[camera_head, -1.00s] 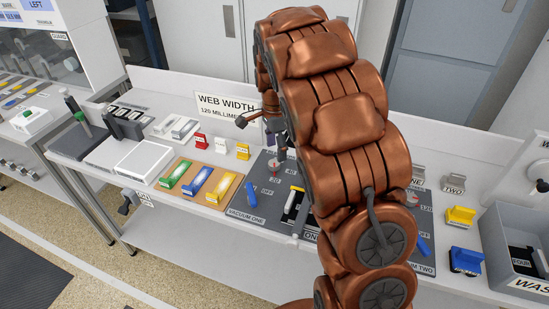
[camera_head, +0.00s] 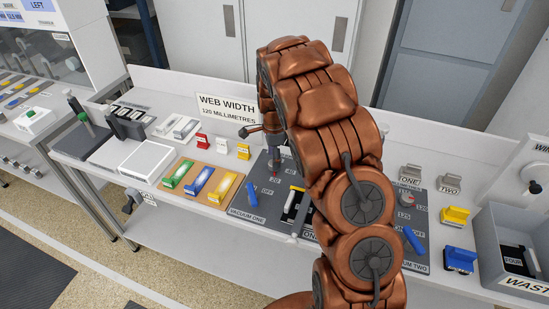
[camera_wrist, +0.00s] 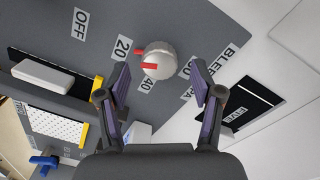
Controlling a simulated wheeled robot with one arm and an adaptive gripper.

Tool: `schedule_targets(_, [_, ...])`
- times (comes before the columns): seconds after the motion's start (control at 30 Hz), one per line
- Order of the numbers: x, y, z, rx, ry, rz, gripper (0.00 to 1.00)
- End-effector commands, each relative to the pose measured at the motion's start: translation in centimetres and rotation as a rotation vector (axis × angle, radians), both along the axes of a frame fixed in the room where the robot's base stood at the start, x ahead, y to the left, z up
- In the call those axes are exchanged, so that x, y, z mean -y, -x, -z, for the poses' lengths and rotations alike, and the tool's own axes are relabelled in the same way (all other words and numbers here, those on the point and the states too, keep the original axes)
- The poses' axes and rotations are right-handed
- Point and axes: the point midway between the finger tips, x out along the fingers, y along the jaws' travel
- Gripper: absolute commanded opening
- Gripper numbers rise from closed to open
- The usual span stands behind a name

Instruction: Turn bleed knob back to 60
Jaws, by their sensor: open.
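The bleed knob (camera_wrist: 158,60) is a round pale grey knob with red marks on a dark grey panel (camera_wrist: 200,25). In the wrist view its red marks are on its left side, facing the 20 and 40 labels; the exact setting is hard to read. The 60 label cannot be made out. My gripper (camera_wrist: 158,75) is open, with one finger on each side just short of the knob, and it holds nothing. I cannot tell whether a finger touches the knob. In the head view the knob's red mark (camera_head: 275,173) shows below my gripper, which my arm partly hides.
A blue lever (camera_head: 252,196) and a white bar with a yellow end (camera_head: 293,201) are on the same panel. A second panel with a knob (camera_head: 409,198) and blue lever (camera_head: 414,240) is to the right. Colored blocks on a tan tray (camera_head: 190,168) stand left.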

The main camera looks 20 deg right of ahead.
Motion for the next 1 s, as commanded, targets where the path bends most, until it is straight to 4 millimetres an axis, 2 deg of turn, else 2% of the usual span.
schedule_targets(0.2, [0.0, 0.2, 1.8, -0.005, -0.001, 0.0, 0.66])
schedule_targets(0.43, [0.0, 0.1, 1.8, -0.002, -0.001, -0.001, 0.66])
schedule_targets(1.0, [0.0, 0.1, 1.8, -0.002, -0.001, -0.001, 0.07])
